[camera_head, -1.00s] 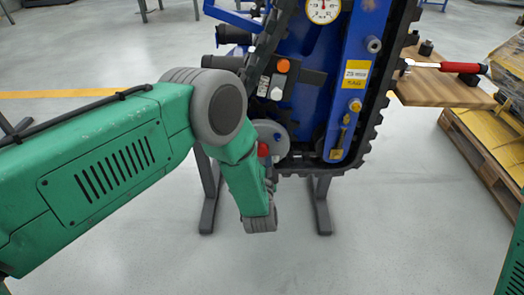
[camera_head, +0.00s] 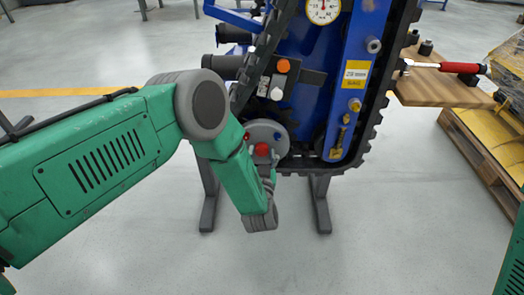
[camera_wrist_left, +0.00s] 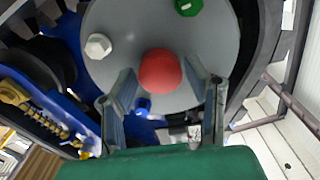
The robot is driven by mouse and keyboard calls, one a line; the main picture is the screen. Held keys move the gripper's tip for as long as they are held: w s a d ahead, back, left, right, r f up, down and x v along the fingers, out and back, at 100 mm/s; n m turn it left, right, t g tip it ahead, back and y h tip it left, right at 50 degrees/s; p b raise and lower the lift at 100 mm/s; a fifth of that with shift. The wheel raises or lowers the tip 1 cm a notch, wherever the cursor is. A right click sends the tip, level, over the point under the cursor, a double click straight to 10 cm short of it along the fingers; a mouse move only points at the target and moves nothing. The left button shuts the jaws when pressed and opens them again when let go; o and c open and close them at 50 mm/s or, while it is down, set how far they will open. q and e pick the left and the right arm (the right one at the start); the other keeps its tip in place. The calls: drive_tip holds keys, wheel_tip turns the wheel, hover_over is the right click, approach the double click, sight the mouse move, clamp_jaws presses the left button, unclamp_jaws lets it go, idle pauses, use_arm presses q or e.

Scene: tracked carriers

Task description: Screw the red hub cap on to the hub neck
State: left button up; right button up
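The red hub cap (camera_head: 262,149) sits at the centre of the grey hub disc (camera_head: 268,131), at the lower end of the blue tracked carrier. In the left wrist view the cap (camera_wrist_left: 160,72) looks round and faces me. The hub neck is hidden behind it. My left gripper (camera_head: 267,168) is just below the cap in the head view. My right gripper is out of view.
The disc bears a white bolt (camera_wrist_left: 98,46) and a green one (camera_wrist_left: 188,6). A black track (camera_head: 372,130) edges the carrier. A wooden board (camera_head: 440,90) at the right holds a red-handled tool (camera_head: 445,66). The floor below the stand is clear.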

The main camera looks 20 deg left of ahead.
use_arm(q)
drive_tip(key=c, duration=0.4)
drive_tip(key=m, duration=0.3)
drive_tip(key=shift+d+m, duration=0.1)
drive_tip(key=shift+m, duration=1.3)
drive_tip(key=m, duration=0.4)
drive_tip(key=m+b, duration=0.1)
drive_tip(key=m, duration=0.1)
drive_tip(key=shift+m, duration=0.4)
drive_tip(key=shift+c, duration=0.2)
drive_tip(key=m, duration=0.7)
